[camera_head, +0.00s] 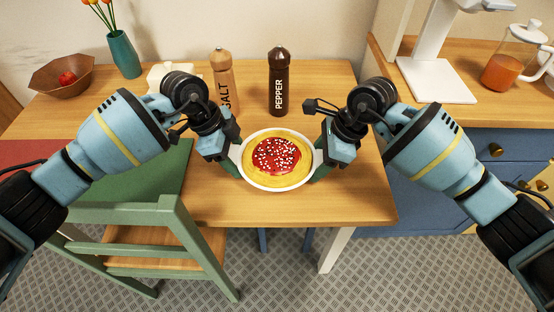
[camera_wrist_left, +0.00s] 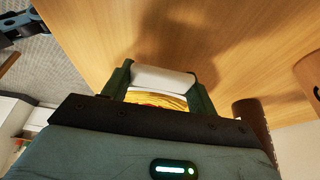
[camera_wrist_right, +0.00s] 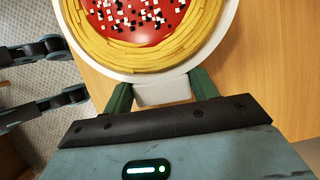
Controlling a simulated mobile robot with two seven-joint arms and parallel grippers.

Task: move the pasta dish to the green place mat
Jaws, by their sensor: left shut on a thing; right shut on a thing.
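The pasta dish (camera_head: 277,185) is a white round dish with yellow pasta, red sauce and white bits, in the middle of the head view near the table's front edge. My left gripper (camera_head: 232,160) is shut on its left handle; the white handle (camera_wrist_left: 163,79) shows between the fingers in the left wrist view. My right gripper (camera_head: 322,161) is shut on its right handle (camera_wrist_right: 163,92). The dish looks level; its height over the table is hard to tell. The green place mat (camera_head: 160,168) lies to the left, partly hidden by my left arm, and looks bare where visible.
A salt mill (camera_head: 222,70) and a pepper mill (camera_head: 279,85) stand behind the dish. A teal vase (camera_head: 124,55) and brown bowl (camera_head: 60,77) are at the back left. A red mat (camera_head: 40,152) lies far left. A green chair (camera_head: 190,235) stands in front.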

